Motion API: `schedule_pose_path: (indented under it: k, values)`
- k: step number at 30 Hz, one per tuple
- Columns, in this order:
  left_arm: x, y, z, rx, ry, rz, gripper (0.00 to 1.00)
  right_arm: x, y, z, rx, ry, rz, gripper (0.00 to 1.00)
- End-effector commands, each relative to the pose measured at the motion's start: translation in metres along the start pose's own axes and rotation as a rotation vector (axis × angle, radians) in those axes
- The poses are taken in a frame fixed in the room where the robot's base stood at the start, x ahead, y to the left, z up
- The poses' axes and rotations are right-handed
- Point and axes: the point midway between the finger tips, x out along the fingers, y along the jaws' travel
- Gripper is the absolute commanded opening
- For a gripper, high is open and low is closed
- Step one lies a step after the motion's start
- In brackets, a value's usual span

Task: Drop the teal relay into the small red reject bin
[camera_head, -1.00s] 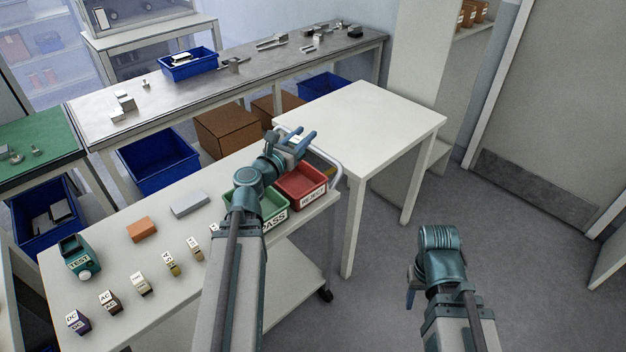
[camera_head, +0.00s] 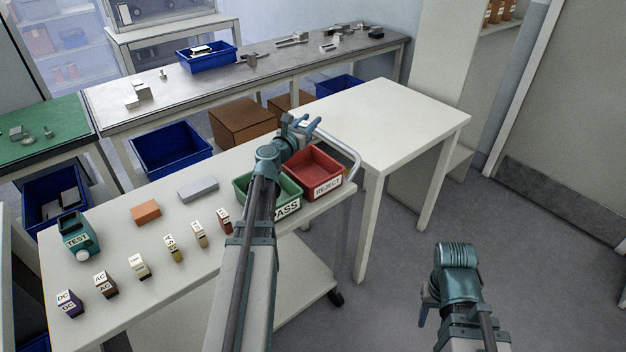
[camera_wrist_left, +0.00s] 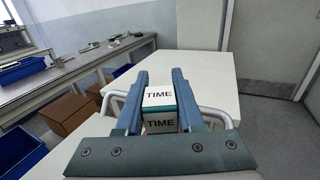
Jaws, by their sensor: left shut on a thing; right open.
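My left gripper (camera_head: 303,127) is shut on a small block with white faces marked TIME, the relay (camera_wrist_left: 159,96); a teal strip of its body shows between the faces in the left wrist view. In the head view the gripper appears just beyond the red reject bin (camera_head: 328,187), toward the cart's far edge, and raised above the cart top. The red bin, labelled REJECT, looks empty and stands beside the green PASS bin (camera_head: 287,210), which my left arm partly covers. My right gripper (camera_head: 424,303) is open, low at the right over the floor, mostly hidden behind its wrist.
The cart top (camera_head: 190,215) holds several labelled relays (camera_head: 140,266), a teal TEST device (camera_head: 77,238), an orange block (camera_head: 146,211) and a grey block (camera_head: 198,189). The cart's rail (camera_head: 345,150) is near the bin. A bare white table (camera_head: 400,115) stands beyond.

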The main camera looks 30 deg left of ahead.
Motion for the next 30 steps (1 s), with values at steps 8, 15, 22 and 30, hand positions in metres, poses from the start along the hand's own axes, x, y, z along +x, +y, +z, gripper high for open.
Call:
schedule_pose_path:
  k: [8,15,22,30]
  values:
    - [0.0,0.0,-0.035,0.0,0.0,-0.001,0.0,0.035,-0.003,-0.002,0.0,0.0,0.0,0.5]
    - [0.0,0.0,-0.053,0.0,0.0,-0.001,0.0,0.053,-0.005,-0.003,0.0,0.0,0.0,0.5]
    - [0.0,0.0,-0.052,0.0,0.0,-0.001,0.0,0.052,-0.005,-0.003,0.0,0.0,0.0,0.5]
    - [0.0,0.0,-0.052,0.0,0.0,-0.001,0.72,0.052,-0.005,-0.003,0.0,0.0,0.0,0.5]
